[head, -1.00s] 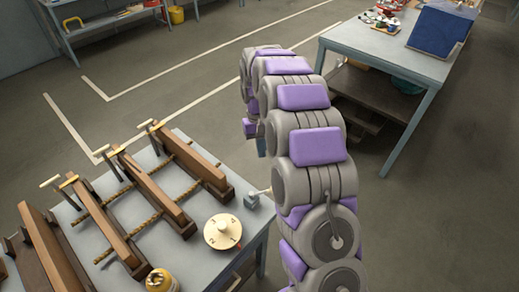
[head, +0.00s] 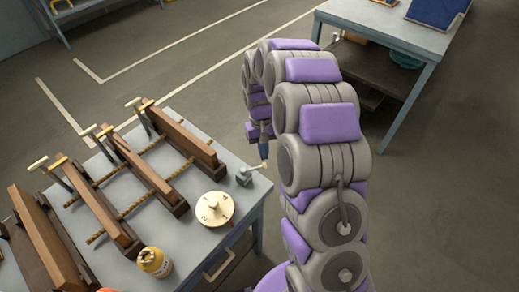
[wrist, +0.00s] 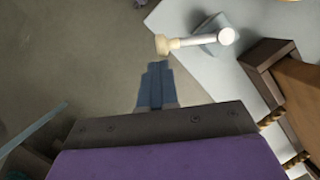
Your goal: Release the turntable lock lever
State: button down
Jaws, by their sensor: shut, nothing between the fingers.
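The turntable lock lever (head: 257,168) is a small pale handle on a grey block (head: 243,178) at the right edge of the workbench (head: 190,240). In the wrist view the lever (wrist: 196,41) lies across its block, with a cream knob (wrist: 162,44) at its left end. My gripper (head: 264,154) hangs just beyond the bench edge, close to the lever's knob. In the wrist view my gripper (wrist: 158,68) is shut and empty, its tips just below the knob. I cannot tell whether they touch. The round numbered turntable dial (head: 214,209) sits beside the block.
Wooden clamps (head: 125,165) with threaded rods fill the left of the bench. A yellow jar (head: 155,262) stands near the front edge. Another table (head: 385,25) stands at the back right. Open floor lies behind the bench.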

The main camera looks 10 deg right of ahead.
jog(key=s+m+p, duration=0.1)
jog(key=m+p, duration=0.1)
jog(key=s+m+y+p, duration=0.1)
jog(key=s+m, duration=0.1)
jog(key=m, duration=0.1)
jog(key=shift+s+r+p, duration=0.15)
jog(key=shift+s+p, duration=0.15)
jog(key=shift+p, duration=0.1)
jog(key=s+m+p, duration=0.1)
jog(key=m, duration=0.1)
jog(key=s+m+t+y+p, duration=0.1)
jog(key=m, duration=0.1)
jog(key=shift+s+a+m+p, duration=0.2)
jog(key=shift+s+m+p, duration=0.1)
jog(key=shift+s, duration=0.05)
dwell(0.3)
jog(key=shift+w+a, duration=0.1)
